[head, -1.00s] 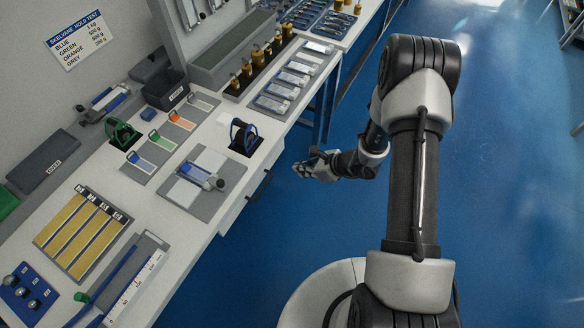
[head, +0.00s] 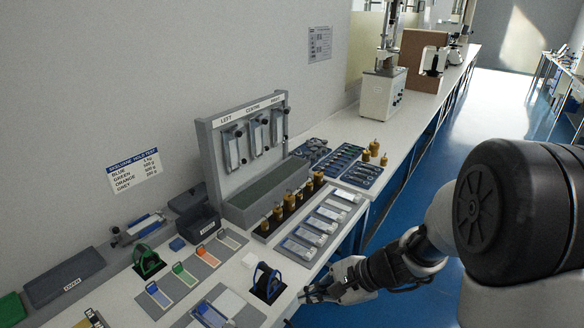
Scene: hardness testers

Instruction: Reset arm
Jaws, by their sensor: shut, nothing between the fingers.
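My gripper (head: 308,296) is at the bottom centre of the head view, beside the bench's front edge and to the right of the dark blue ring-shaped holder (head: 266,283). It is shut and holds nothing. It looks small here, and I cannot tell its exact gap to the bench. My arm reaches in from the right side, with a large dark joint close to the camera.
The white bench (head: 236,273) carries coloured cards, a green ring-shaped holder (head: 147,262), a black bin (head: 199,225), a row of brass weights (head: 290,200) and a grey rack (head: 243,140). A tester (head: 382,93) stands farther back. Blue floor (head: 425,165) is clear right of the bench.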

